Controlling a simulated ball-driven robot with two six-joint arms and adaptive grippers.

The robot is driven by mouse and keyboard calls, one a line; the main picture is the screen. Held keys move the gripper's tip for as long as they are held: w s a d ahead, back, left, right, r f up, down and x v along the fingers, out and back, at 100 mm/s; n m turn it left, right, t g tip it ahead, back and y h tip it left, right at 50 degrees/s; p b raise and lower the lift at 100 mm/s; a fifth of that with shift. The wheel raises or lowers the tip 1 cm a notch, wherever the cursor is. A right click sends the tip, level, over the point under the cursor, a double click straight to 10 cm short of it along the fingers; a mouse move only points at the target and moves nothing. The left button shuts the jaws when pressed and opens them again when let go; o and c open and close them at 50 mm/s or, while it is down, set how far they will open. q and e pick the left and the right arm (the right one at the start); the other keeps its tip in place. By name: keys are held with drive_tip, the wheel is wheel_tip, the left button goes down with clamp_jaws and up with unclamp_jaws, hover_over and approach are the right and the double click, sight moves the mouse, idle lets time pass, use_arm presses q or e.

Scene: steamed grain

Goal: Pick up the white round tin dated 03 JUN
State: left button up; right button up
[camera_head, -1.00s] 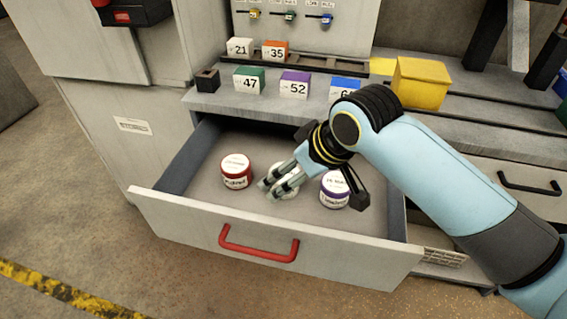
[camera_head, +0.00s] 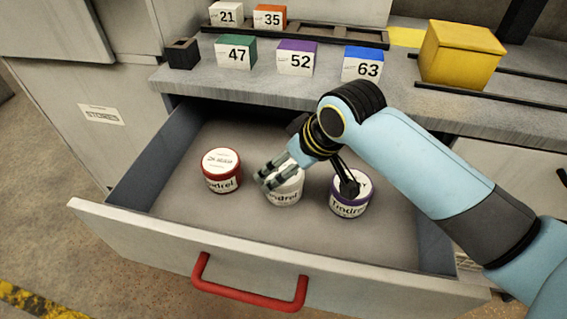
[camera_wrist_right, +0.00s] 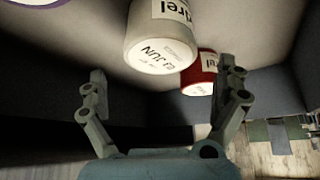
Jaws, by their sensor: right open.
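The white round tin (camera_head: 285,196) stands upright in the open drawer between two other tins, partly hidden behind my right fingers in the head view. In the right wrist view the tin's white lid (camera_wrist_right: 158,54) carries a date ending in JUN, seen upside down. My right gripper (camera_head: 268,181) is open over the tin's upper left side. In the right wrist view its fingers (camera_wrist_right: 163,75) are spread apart, with the white tin ahead of the gap and nothing held. My left gripper is not in view.
A red tin (camera_head: 221,178) stands left of the white one and a purple tin (camera_head: 351,205) right of it. The drawer front (camera_head: 180,247) has a red handle (camera_head: 248,296). Numbered blocks and a yellow box (camera_head: 461,55) stand on the counter behind.

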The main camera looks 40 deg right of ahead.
drive_tip(key=x, duration=0.3)
drive_tip(key=shift+b, duration=0.3)
drive_tip(key=x, duration=0.1)
drive_tip(key=b+x, duration=0.1)
drive_tip(key=x, duration=0.3)
drive_tip(key=shift+s+f+b, duration=0.25)
drive_tip(key=shift+s+b, duration=0.05)
drive_tip(key=shift+b, duration=0.1)
drive_tip(key=shift+c, duration=0.4)
drive_tip(key=c, duration=1.2)
drive_tip(key=shift+r, duration=0.1)
